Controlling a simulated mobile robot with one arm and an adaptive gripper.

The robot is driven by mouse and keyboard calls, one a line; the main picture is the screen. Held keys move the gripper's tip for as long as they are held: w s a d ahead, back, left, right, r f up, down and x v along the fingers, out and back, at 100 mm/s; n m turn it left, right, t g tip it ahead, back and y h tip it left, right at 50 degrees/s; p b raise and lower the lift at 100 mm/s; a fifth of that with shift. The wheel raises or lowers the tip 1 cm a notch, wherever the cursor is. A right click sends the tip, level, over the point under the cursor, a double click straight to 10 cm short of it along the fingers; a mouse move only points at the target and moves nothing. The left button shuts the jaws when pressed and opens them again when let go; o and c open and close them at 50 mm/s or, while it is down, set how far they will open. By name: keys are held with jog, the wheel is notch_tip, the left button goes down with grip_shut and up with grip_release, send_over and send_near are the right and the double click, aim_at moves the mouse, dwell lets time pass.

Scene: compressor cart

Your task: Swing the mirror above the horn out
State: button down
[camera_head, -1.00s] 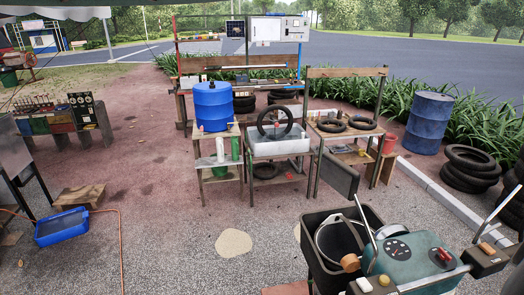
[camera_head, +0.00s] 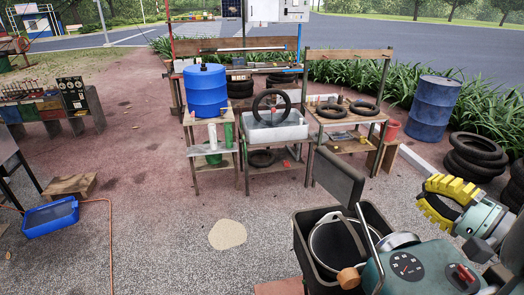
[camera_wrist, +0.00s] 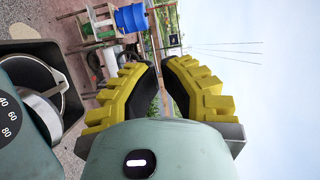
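The dark rectangular panel (camera_head: 338,175), which looks like the mirror, stands tilted on a thin rod over the compressor cart. Below it are a brown-orange bulb (camera_head: 349,278) and a silvery rounded part (camera_head: 398,241); I cannot tell for sure which part is the horn. The cart's teal housing (camera_head: 425,272) carries a black dial (camera_head: 407,265). My gripper (camera_head: 428,194), with yellow ridged fingers, is above the cart's right side, to the right of the panel and apart from it. In the wrist view the fingers (camera_wrist: 160,65) are apart with nothing between them.
A black bin (camera_head: 310,245) with a round pot-like thing stands at the cart's left. Behind are a blue drum (camera_head: 206,92), workbenches with tyres, and another blue barrel (camera_head: 432,108). A blue tray (camera_head: 50,217) lies far left. The gravel between is mostly clear.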

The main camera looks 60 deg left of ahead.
aim_at(358, 172)
jog(key=shift+s+a+r+n+g+p, duration=0.1)
jog(key=shift+s+a+n+g+p, duration=0.35)
jog(key=shift+s+a+p, duration=1.15)
jog(key=shift+s+a+n+g+p, duration=0.45)
jog(key=shift+s+a+p, duration=0.6)
jog(key=shift+a+p, duration=1.05)
jog(key=shift+s+a+r+n+g+p, duration=0.15)
jog(key=shift+s+a+g+p, duration=0.45)
jog(key=shift+s+a+p, duration=0.95)
jog(key=shift+w+a+f, duration=0.2)
jog(key=shift+a, duration=0.05)
